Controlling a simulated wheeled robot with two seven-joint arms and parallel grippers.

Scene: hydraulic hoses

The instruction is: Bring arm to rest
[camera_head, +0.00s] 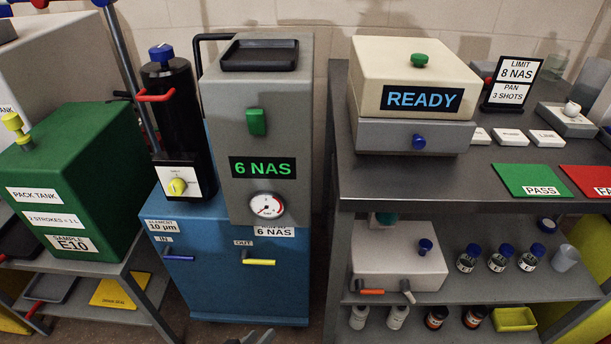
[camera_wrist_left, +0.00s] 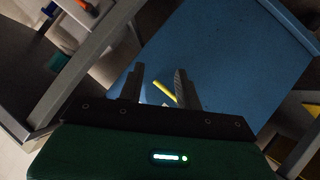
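My left gripper (camera_head: 256,337) shows only as fingertips at the bottom edge of the head view, in front of the blue cabinet (camera_head: 215,285). In the left wrist view the left gripper (camera_wrist_left: 158,75) has its two fingers apart with nothing held between them. The yellow OUT handle (camera_head: 259,262) on the cabinet front also shows in the left wrist view (camera_wrist_left: 165,91), beyond the gap between the fingers. It looks apart from them. My right gripper is in neither view.
A grey unit reading 6 NAS (camera_head: 263,190) and a black cylinder (camera_head: 171,105) stand on the cabinet. The green pack tank (camera_head: 95,165) is at left. The dark bench (camera_head: 400,180) at right carries the READY box (camera_head: 415,85) and bears a lower shelf with bottles.

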